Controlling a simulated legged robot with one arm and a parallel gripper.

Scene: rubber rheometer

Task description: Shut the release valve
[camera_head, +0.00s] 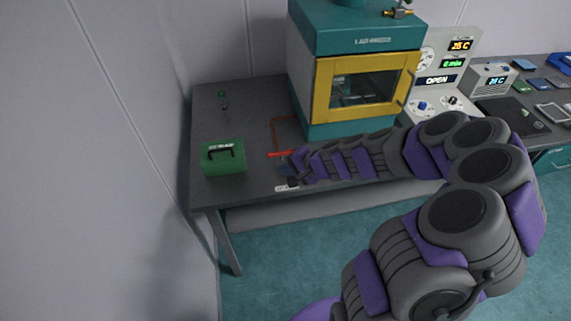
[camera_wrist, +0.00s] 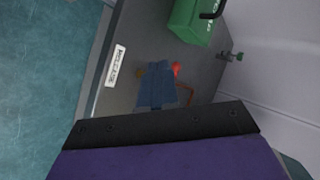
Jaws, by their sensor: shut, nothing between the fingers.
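A red lever (camera_head: 281,154) lies near the front edge of the dark bench, at the end of a thin red-brown pipe that runs back to the press. It looks like the release valve, but its body is mostly hidden behind my gripper. In the wrist view, a red lever end (camera_wrist: 176,70) shows just right of the fingertips and a small brass-coloured bit (camera_wrist: 139,72) on their left. My gripper (camera_head: 284,168) is shut and empty, right at the lever. Its blue-grey fingers (camera_wrist: 157,66) overlap the valve in the wrist view; I cannot tell whether they touch it.
A green box (camera_head: 223,158) with a black handle stands left of the lever. A white label (camera_head: 287,188) is on the bench's front edge. The teal and yellow press (camera_head: 368,88) stands behind my arm, with a brass valve (camera_head: 398,13) on top. The bench's left part has free room.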

